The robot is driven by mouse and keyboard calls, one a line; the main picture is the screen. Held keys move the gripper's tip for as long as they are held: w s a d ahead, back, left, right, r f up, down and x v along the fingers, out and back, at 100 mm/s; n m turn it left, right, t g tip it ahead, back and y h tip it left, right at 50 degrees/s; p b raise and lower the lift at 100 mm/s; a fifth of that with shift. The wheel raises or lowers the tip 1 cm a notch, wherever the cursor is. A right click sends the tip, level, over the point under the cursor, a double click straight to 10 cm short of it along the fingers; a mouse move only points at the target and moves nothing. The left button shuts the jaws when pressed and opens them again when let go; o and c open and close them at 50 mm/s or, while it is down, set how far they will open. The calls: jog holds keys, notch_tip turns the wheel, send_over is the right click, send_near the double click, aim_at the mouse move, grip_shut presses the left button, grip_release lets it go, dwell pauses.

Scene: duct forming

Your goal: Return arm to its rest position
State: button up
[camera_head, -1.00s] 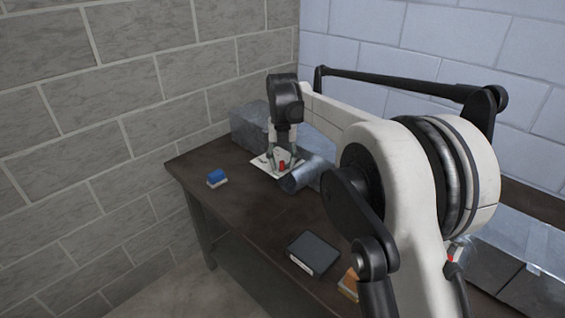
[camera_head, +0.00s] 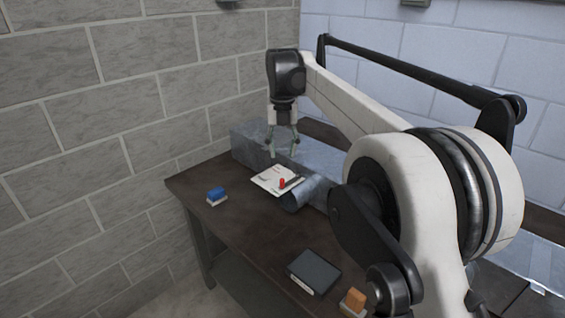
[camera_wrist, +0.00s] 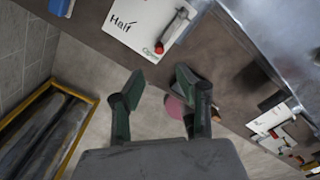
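My gripper (camera_head: 283,149) hangs above the far end of the dark table, over the white card and apart from it. In the wrist view my gripper (camera_wrist: 158,85) shows its two fingers spread apart with nothing between them. The white card (camera_head: 265,177) lies flat on the table and bears a small red-ended piece (camera_head: 283,183). In the wrist view the card (camera_wrist: 140,22) reads "Half", with a red-ended dark rod (camera_wrist: 172,30) lying on it. My arm reaches from the right of the head view, bent over the table.
A grey metal cylinder (camera_head: 299,194) lies beside the card. A grey metal duct (camera_head: 250,145) stands along the back. A blue-topped block (camera_head: 216,195), a black box (camera_head: 314,271) and an orange block (camera_head: 355,299) are on the table (camera_head: 255,225). The stone wall is close at left.

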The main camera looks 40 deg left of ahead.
jog(key=shift+r, duration=0.55)
jog(key=shift+d, duration=0.1)
jog(key=w+d+r+m+t, duration=0.1)
jog(key=w+d+r+m, duration=0.15)
jog(key=d+m, duration=0.45)
jog(key=w+d+r+m+y, duration=0.1)
jog(key=d+r+m, duration=0.25)
jog(key=d, duration=0.85)
jog(key=w+d+r+m+t, duration=0.15)
jog(key=d+r+m, duration=0.3)
jog(key=d, duration=0.45)
jog(key=s+d+m+t, duration=0.1)
jog(key=s+d+m, duration=0.3)
jog(key=d, duration=0.5)
jog(key=s+d+m+t, duration=0.1)
jog(key=s+d+m, duration=0.1)
jog(key=d+m, duration=0.6)
jog(key=s+d+f+m+t, duration=0.1)
jog(key=s+d+f+m, duration=0.3)
jog(key=s+d+m, duration=0.1)
jog(key=s+d+f+m, duration=0.4)
jog(key=s+d+m, duration=0.2)
jog(key=d, duration=0.3)
jog(key=s+d+f+m+t+h, duration=0.1)
jog(key=s+d+f+m, duration=0.3)
jog(key=s+d+m, duration=0.2)
jog(key=shift+s+d+f+t, duration=0.3)
jog(key=shift+s+d+t, duration=0.05)
jog(key=shift+s+d, duration=0.55)
